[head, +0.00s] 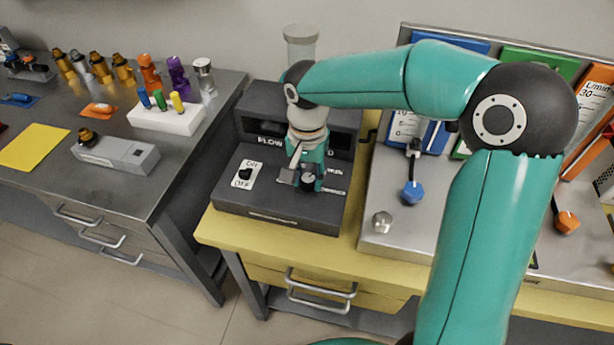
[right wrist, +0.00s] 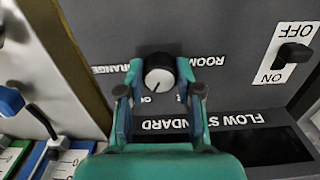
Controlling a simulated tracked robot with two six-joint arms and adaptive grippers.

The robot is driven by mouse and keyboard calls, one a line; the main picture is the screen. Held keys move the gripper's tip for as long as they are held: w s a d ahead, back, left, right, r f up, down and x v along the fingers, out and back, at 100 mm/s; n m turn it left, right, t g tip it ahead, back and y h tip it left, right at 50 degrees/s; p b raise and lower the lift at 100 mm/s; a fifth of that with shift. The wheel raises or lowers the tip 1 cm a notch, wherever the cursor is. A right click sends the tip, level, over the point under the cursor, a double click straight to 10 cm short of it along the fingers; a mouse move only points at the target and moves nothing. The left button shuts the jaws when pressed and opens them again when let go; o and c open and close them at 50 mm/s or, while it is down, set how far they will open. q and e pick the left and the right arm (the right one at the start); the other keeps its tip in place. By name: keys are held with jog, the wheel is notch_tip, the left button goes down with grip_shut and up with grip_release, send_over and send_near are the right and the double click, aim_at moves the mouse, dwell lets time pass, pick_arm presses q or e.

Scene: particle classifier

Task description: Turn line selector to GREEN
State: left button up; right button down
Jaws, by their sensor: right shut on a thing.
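The line selector is a small black knob with a pale face (right wrist: 159,79) on the front of the dark FLOW STANDARD box (head: 262,215). A thin dark mark on its face points toward the lower left in the right wrist view. Beside it I read ROOM and part of a word ending in RANGE; other lettering is partly covered, and I cannot read GREEN. My right gripper (right wrist: 160,88) is shut on the knob, one finger on each side. In the head view, the right gripper (head: 307,182) reaches down onto the box. My left gripper is not in view.
An ON/OFF switch (head: 244,174) sits left of the knob on the box. A clear cylinder (head: 300,44) stands behind. On the right, a metal panel has a blue valve handle (head: 413,192) and an orange one (head: 566,221). The left bench (head: 185,165) holds several fittings.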

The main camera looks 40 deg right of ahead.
aim_at(307, 178)
jog(key=c, duration=0.8)
grip_release()
jog(key=shift+o, duration=0.2)
jog(key=shift+r, duration=0.1)
notch_tip(307, 178, up, 12)
